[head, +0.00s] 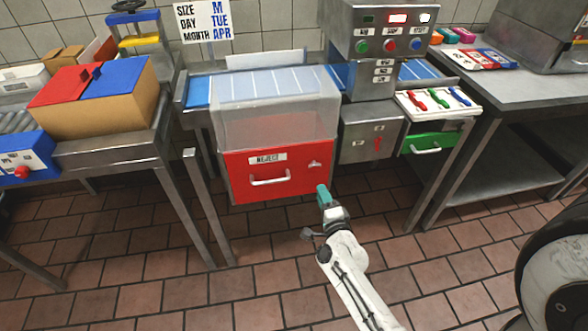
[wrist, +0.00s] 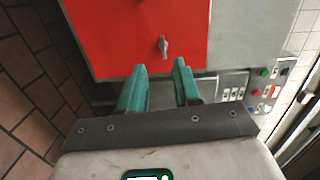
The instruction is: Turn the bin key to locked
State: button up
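The bin key (head: 315,164) is a small grey metal piece on the right part of the red REJECT bin front (head: 285,190). In the wrist view the key (wrist: 163,47) stands out from the red face, just beyond the fingertips and between their lines. Any marks for its locked position are too small to read. My gripper (head: 323,190) has teal fingers and is just below and right of the key in the head view. In the wrist view my gripper (wrist: 159,66) is open, with a clear gap between the fingers and nothing in it.
A silver bin handle (head: 270,181) sticks out left of the key. A grey cabinet with a red arrow (head: 372,145) stands right of the bin, and a green drawer (head: 432,143) beyond it. A metal table leg (head: 205,195) stands left. The tiled floor in front is clear.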

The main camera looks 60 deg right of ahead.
aim_at(314, 165)
jog(key=shift+m+h, duration=0.5)
jog(key=x, duration=0.3)
jog(key=b+x, duration=0.1)
jog(key=x, duration=0.3)
jog(key=b+x, duration=0.1)
jog(key=x, duration=0.3)
jog(key=shift+s+d+f, duration=0.15)
jog(key=shift+s+d, duration=0.1)
jog(key=shift+d, duration=0.15)
grip_shut()
